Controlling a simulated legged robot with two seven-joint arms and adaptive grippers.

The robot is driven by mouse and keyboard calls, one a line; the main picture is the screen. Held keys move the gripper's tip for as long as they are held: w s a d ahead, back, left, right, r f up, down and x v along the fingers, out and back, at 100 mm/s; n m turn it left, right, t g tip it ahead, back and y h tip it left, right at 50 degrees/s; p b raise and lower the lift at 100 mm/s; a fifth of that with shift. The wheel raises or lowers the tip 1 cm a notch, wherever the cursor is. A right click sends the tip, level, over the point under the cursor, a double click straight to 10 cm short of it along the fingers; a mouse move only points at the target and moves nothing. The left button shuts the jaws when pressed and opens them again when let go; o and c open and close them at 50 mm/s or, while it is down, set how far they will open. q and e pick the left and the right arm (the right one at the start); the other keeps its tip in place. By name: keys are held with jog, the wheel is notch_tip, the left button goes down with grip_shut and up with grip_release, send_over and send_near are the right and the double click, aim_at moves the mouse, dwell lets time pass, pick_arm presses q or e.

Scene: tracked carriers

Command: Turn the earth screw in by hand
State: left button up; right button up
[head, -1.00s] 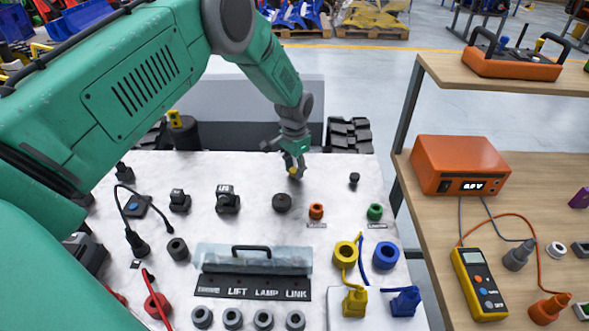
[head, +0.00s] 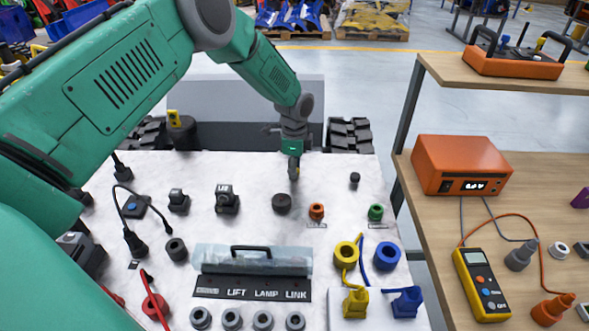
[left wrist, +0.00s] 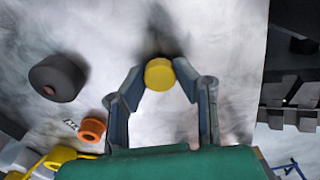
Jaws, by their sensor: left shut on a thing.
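The earth screw shows in the left wrist view as a round yellow knob (left wrist: 159,74) between the two fingertips. My left gripper (head: 293,174) points down at the far middle of the pale panel (head: 335,185) in the head view. In the left wrist view my left gripper (left wrist: 160,80) is shut on the yellow knob, one finger on each side. In the head view the fingers hide most of the knob. How deep the screw sits cannot be told. My right gripper is not in view.
A black round knob (head: 282,203), an orange socket (head: 316,211), a green socket (head: 376,212) and a small black post (head: 354,179) stand near the gripper. A clear cover with a black handle (head: 252,249) lies nearer. An orange meter box (head: 462,166) sits on the right bench.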

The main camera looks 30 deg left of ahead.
pick_arm(q)
jog(key=m, duration=0.4)
jog(key=shift+m+b, duration=0.3)
jog(key=shift+m, duration=0.1)
jog(key=m, duration=0.4)
jog(key=shift+m, duration=0.4)
jog(key=o, duration=0.9)
jog(key=shift+r, duration=0.1)
